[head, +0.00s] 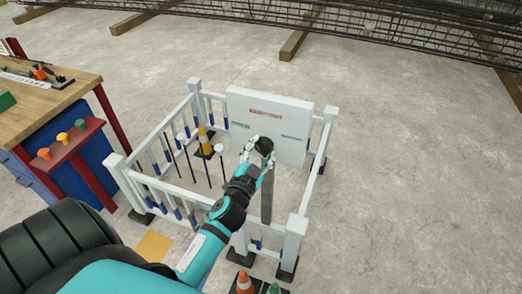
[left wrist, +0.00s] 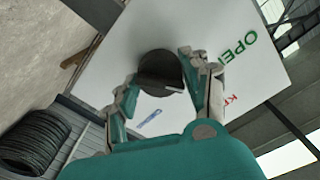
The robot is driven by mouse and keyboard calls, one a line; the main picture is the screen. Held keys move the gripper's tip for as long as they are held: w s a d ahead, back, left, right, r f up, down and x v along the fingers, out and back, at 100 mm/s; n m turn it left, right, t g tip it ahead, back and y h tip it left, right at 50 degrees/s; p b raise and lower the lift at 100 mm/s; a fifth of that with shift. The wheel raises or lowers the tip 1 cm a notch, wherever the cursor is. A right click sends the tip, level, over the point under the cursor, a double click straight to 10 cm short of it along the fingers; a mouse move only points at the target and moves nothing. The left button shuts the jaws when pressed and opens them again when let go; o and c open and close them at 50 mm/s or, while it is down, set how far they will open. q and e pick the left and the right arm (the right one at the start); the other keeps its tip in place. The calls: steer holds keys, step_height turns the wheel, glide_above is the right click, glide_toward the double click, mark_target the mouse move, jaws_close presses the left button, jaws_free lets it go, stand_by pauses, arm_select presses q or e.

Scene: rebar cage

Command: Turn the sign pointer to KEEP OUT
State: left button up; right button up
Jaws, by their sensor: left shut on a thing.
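The white sign board (head: 290,118) stands at the back of a white fenced pen. It carries a red label at the top, a green one at the left and a blue one at the right. The board also fills the left wrist view (left wrist: 110,65), with green letters reading OPEN and part of the red label. The dark round pointer knob (head: 265,144) is on the board's lower middle. My left gripper (head: 256,148) is shut on the knob (left wrist: 160,68), one finger on each side. Which label the pointer faces is unclear. My right gripper is out of view.
White railings (head: 178,118) surround the board. Inside stand an orange cone (head: 204,138) and several thin posts. A wooden workbench (head: 45,108) with a red shelf (head: 70,144) stands at the left. Open concrete floor lies to the right.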

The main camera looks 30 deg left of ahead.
arm_select(q)
steer(key=m, duration=0.5)
steer(key=shift+r+m, duration=0.15)
steer(key=shift+m, duration=0.25)
stand_by(0.4)
steer(key=o, duration=1.2)
steer(key=shift+c, duration=0.2)
steer(key=v, duration=0.7)
steer(key=shift+s, duration=0.2)
